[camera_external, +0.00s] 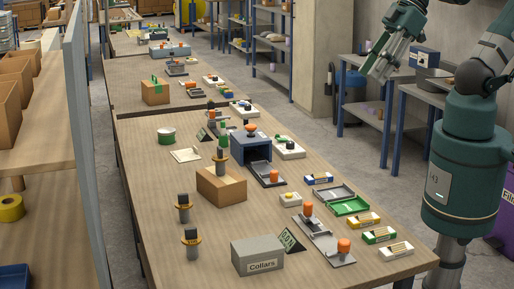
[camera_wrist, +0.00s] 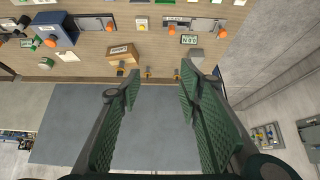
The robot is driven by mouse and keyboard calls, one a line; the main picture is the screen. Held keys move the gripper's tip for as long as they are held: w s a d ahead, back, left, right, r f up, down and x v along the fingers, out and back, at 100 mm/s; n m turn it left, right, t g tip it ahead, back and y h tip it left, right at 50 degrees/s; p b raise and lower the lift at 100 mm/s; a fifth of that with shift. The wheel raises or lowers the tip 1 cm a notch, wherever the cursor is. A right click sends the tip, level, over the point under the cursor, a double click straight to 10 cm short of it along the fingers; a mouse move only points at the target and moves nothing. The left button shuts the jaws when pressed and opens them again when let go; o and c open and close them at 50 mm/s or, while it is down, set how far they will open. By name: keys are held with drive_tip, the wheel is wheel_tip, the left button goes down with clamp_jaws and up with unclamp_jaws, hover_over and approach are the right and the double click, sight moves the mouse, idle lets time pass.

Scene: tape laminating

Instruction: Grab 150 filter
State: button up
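I cannot read a "150" label in either view, so I cannot tell which item is the 150 filter. My gripper (camera_external: 379,68) is raised above the floor to the right of the table. In the wrist view my gripper (camera_wrist: 158,78) is open and empty, its green pads apart.
A grey box marked Collars (camera_external: 257,258) and a green sign (camera_external: 291,239) stand at the table's front. A brown box (camera_external: 221,186), blue holder (camera_external: 251,148), green tray (camera_external: 348,207) and orange-knobbed devices (camera_external: 325,240) crowd the middle. The front-left tabletop (camera_external: 155,190) is mostly clear.

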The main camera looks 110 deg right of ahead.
drive_tip(key=shift+w, duration=0.1)
drive_tip(key=n+g+b, duration=0.5)
drive_tip(key=n+g, duration=0.2)
drive_tip(key=n, duration=1)
hover_over(183, 194)
wheel_tip(183, 194, down, 26)
drive_tip(key=shift+r, duration=0.2)
drive_tip(key=shift+f, duration=0.45)
drive_tip(key=shift+f, duration=0.1)
